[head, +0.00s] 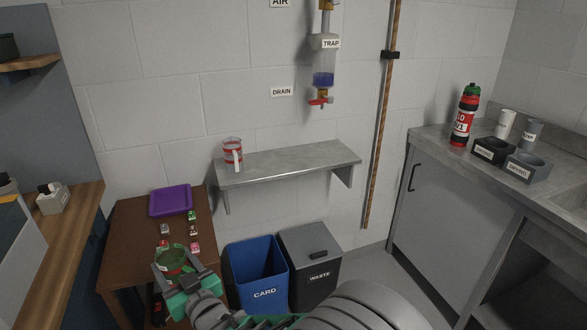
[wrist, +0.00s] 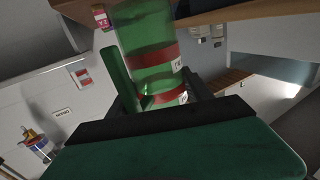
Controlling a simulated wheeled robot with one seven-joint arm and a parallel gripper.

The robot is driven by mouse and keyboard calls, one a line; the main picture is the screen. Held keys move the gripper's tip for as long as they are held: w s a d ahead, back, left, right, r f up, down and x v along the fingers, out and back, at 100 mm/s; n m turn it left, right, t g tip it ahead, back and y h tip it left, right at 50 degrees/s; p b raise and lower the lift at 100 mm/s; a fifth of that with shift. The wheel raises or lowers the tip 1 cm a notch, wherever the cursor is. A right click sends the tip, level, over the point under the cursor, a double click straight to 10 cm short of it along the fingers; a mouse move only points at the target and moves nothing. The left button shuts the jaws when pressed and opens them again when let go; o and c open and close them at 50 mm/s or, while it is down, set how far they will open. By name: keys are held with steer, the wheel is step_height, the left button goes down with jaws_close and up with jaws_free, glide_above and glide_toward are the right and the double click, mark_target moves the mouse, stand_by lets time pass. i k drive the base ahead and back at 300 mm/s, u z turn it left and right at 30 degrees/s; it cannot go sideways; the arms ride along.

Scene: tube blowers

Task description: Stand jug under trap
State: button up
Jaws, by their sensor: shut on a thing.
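My gripper (head: 180,277) is shut on a green-tinted jug (head: 170,258) with red bands, held over the front of the brown table. In the wrist view the jug (wrist: 148,55) stands between the jaws, with its green handle on the left. A second, clear jug (head: 232,158) with red bands and a white handle stands upright on the left end of the grey wall shelf (head: 290,162). The trap (head: 323,62) hangs on the wall above the shelf's right part, with blue liquid low in it and a red-handled tap (head: 320,101) below. The shelf under the tap is bare.
A purple tray (head: 171,201) and several small labelled items lie on the brown table (head: 130,235). A blue card bin (head: 258,275) and a grey waste bin (head: 312,262) stand below the shelf. A copper pipe (head: 383,120) runs down the wall. A counter (head: 430,150) is at right.

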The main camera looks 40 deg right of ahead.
mark_target(321, 154)
steer(key=u, duration=3.1)
steer(key=k, duration=1.9)
steer(key=z, duration=1.75)
steer(key=i, duration=0.5)
steer(key=u, duration=0.05)
